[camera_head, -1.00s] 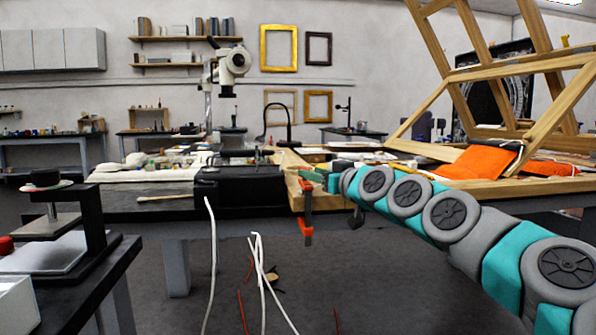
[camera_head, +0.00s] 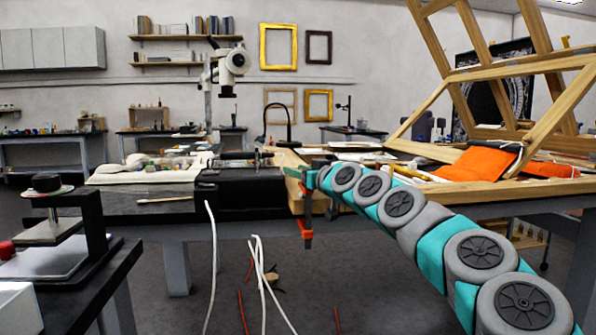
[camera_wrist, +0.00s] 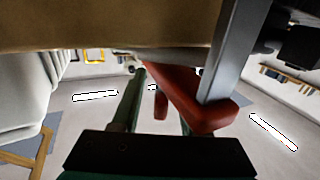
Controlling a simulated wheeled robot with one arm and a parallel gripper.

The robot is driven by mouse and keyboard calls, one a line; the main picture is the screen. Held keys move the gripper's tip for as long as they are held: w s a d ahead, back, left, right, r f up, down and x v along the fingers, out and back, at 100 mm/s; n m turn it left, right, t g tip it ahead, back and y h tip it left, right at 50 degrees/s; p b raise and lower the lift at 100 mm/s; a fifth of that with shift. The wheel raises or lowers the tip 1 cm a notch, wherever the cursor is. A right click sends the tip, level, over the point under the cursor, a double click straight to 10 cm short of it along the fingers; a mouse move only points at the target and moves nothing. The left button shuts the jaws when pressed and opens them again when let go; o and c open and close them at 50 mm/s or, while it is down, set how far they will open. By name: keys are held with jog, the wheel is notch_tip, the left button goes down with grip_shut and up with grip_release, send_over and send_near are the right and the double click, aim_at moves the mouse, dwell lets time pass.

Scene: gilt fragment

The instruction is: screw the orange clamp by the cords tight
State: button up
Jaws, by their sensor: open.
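The orange clamp (camera_head: 307,236) hangs on the front edge of the wooden-topped bench, right of the white cords (camera_head: 262,275). In the wrist view its red-orange arm (camera_wrist: 205,110) and grey bar (camera_wrist: 222,55) are close up, under the pale board edge. A small red-orange piece (camera_wrist: 160,106), perhaps its handle, shows between my fingers. My gripper (camera_head: 311,178) is at the clamp's upper part in the head view, its fingers hardly visible there. In the wrist view my gripper (camera_wrist: 157,85) is open; its right finger is largely hidden behind the clamp arm.
Another white cord (camera_head: 211,262) hangs farther left, with thin red cords (camera_head: 242,312) low down. An orange cushion (camera_head: 478,163) and a leaning wooden frame (camera_head: 520,65) are at right. A dark press (camera_head: 92,215) stands at front left. The floor below the bench is mostly open.

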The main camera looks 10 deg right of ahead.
jog(key=shift+c, duration=0.3)
grip_shut()
dwell(0.3)
